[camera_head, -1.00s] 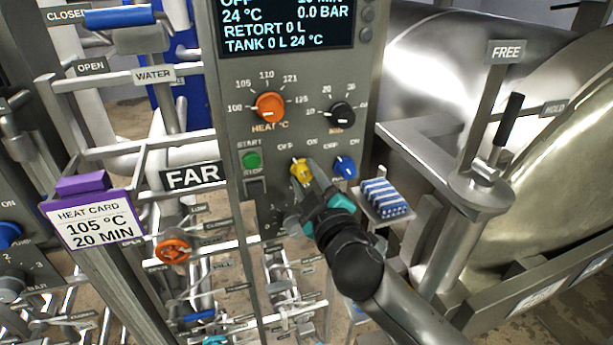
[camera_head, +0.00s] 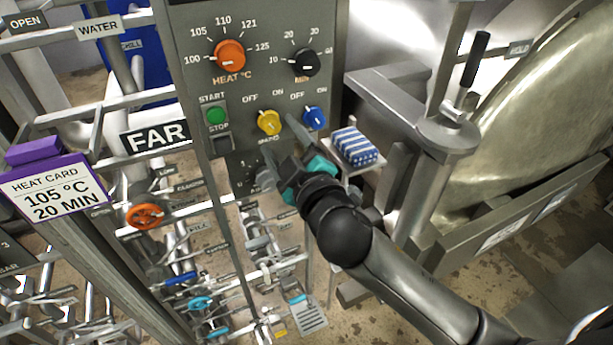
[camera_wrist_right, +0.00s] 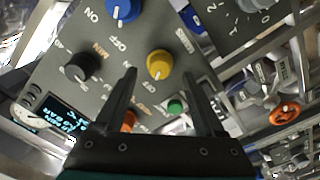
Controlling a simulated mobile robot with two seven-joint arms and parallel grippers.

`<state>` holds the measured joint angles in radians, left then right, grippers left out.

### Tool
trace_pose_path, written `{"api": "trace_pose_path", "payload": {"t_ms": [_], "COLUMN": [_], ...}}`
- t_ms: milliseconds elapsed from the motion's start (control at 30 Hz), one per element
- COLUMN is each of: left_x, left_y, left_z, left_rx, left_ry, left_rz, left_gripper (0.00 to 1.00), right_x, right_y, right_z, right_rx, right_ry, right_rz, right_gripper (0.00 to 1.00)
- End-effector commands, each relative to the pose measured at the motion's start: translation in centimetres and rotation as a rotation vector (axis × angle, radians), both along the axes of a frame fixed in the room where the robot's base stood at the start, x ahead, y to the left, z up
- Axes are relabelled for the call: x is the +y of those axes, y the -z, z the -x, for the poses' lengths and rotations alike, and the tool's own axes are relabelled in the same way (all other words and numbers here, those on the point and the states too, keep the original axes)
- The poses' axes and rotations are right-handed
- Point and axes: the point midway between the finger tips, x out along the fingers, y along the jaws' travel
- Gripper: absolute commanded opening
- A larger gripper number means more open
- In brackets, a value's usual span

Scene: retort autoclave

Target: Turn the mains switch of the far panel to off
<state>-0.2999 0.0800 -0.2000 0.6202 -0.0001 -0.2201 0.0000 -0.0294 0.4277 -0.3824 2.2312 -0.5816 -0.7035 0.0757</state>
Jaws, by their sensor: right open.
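The far panel (camera_head: 185,70) carries a yellow mains knob (camera_head: 268,122) with OFF at its upper left and ON at its upper right. I cannot tell for sure which label its mark points to. The knob shows uncovered in the right wrist view (camera_wrist_right: 159,62), between and beyond the fingertips. My right gripper (camera_head: 280,142) is open and empty, just below the knob and apart from it. Both dark fingers show in the right wrist view (camera_wrist_right: 158,76). My left gripper is not in view.
A blue OFF/ON knob (camera_head: 315,117) sits right of the yellow one, with a green start button (camera_head: 216,116) to the left. The orange heat knob (camera_head: 229,55) and black minutes knob (camera_head: 305,62) are above. A blue-striped stack (camera_head: 355,147) stands close right of my gripper.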

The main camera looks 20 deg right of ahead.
Motion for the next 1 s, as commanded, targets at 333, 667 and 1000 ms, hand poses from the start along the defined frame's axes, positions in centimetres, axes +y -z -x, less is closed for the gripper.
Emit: {"api": "trace_pose_path", "payload": {"t_ms": [333,667,1000], "left_x": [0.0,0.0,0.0], "left_y": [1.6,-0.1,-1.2], "left_z": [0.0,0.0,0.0], "left_rx": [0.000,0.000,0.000], "left_ry": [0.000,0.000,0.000], "left_rz": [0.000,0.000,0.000], "left_gripper": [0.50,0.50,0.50], "right_x": [-0.2,-0.4,-0.4], "right_y": [0.3,-0.1,-0.1], "right_z": [6.1,9.7,11.5], "right_rx": [0.002,0.004,0.000], "right_ry": [-0.001,0.003,0.001], "right_rz": [-0.001,-0.001,0.000], "right_gripper": [0.71,0.71,0.71]}}
